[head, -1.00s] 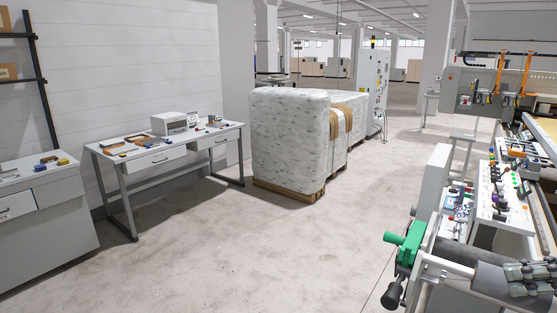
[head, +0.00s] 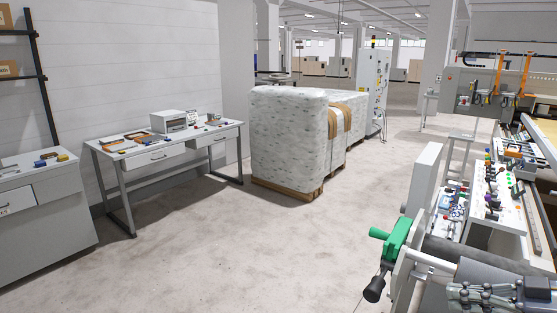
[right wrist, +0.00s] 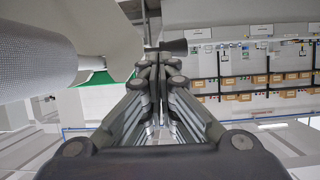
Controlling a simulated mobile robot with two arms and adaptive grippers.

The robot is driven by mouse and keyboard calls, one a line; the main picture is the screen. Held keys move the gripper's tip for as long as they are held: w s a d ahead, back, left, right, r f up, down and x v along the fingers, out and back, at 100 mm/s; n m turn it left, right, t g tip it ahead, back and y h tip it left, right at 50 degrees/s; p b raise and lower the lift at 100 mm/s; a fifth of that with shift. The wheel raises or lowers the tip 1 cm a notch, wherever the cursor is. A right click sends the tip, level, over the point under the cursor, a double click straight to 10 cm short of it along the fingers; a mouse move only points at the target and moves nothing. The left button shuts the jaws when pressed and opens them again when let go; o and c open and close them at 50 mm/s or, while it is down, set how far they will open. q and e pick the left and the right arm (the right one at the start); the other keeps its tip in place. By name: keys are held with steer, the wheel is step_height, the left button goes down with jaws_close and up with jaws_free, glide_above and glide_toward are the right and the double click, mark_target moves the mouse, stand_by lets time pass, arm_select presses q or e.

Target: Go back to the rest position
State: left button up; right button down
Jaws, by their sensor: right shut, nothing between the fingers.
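My right gripper (head: 456,293) shows at the bottom right of the head view, reaching in from the right edge and cut off by the frame's lower corner. It lies over the grey roller end of the gantry, with the green crank part to its left. In the right wrist view the two fingers of the right gripper (right wrist: 160,58) meet at their tips and hold nothing. A dark cylindrical end shows just beyond those tips; I cannot tell what it belongs to. My left gripper is not in view.
The green crank part (head: 393,240) with a black knob (head: 374,289) juts into the floor space. A workbench (head: 510,215) with small parts stands at right. Wrapped pallets (head: 290,140) stand mid-floor, a table (head: 150,160) by the left wall. The floor between is clear.

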steer(key=a+f+m+t+h, duration=0.25)
steer(key=a+f, duration=0.25)
steer(key=f, duration=0.3)
steer(key=a+f+m+t+h, duration=0.1)
steer(key=a+f+m+h, duration=0.15)
steer(key=a+f, duration=0.45)
steer(key=s+a+f+m+g+h, duration=0.1)
steer(key=s+f+g+h, duration=0.2)
steer(key=s, duration=0.4)
steer(key=s+f+m+g+h, duration=0.1)
steer(key=s+f+g, duration=0.2)
steer(key=s+f, duration=0.3)
steer(key=s+a+f+m+g+h, duration=0.1)
steer(key=s+f+g, duration=0.25)
steer(key=s, duration=0.45)
step_height(320, 180, down, 32)
steer(key=s+b, duration=0.3)
steer(key=b, duration=0.1)
steer(key=s+d+f+g+b, duration=0.1)
steer(key=s+d+f+b, duration=0.1)
steer(key=s+f, duration=1.4)
steer(key=shift+d+f+n+g+h+b, duration=0.3)
steer(key=shift+d+f, duration=0.3)
steer(key=shift+d, duration=0.05)
